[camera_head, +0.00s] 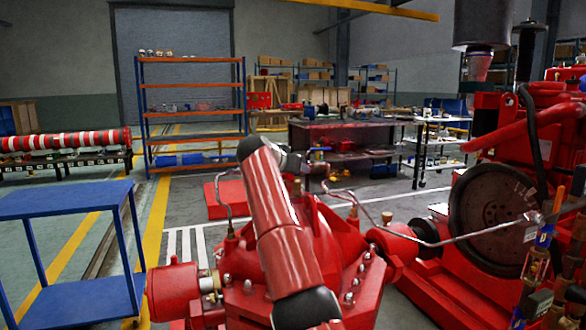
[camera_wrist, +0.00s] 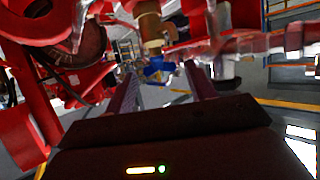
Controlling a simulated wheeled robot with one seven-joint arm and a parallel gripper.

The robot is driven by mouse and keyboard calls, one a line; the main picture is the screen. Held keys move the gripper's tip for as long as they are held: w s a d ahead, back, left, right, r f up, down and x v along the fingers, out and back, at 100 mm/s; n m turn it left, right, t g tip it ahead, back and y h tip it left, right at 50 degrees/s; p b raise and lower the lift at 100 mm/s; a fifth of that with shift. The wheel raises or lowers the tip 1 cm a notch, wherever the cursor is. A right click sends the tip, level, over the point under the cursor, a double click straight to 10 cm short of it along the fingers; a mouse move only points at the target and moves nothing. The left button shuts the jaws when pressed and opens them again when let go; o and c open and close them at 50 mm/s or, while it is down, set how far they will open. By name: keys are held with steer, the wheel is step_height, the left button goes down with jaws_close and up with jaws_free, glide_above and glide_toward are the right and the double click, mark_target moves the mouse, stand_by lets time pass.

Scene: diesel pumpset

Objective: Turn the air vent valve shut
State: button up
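A small valve with a blue handle (camera_wrist: 158,68) hangs below a brass fitting (camera_wrist: 151,30) in the wrist view. My gripper (camera_wrist: 161,78) points toward it, with its two ridged fingers apart. The handle shows between the fingertips; whether it is touched or lies beyond them I cannot tell. In the head view my red arm rises over the red pump casing (camera_head: 338,245) and bends away to the right. A small blue part (camera_head: 320,150) shows near the arm's end there. My gripper is small and mostly hidden in that view.
A red engine with a dark flywheel (camera_head: 492,210) stands on the right. A thin bent metal pipe (camera_head: 455,238) crosses toward another blue-handled part (camera_head: 546,235). A blue table (camera_head: 70,200) is at left; shelves (camera_head: 192,100) and a dark workbench (camera_head: 340,130) stand behind.

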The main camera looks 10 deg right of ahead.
steer(key=shift+o, duration=0.2)
steer(key=b+v, duration=0.3)
steer(key=v, duration=0.4)
steer(key=shift+s+a, duration=0.25)
steer(key=shift+r, duration=0.1)
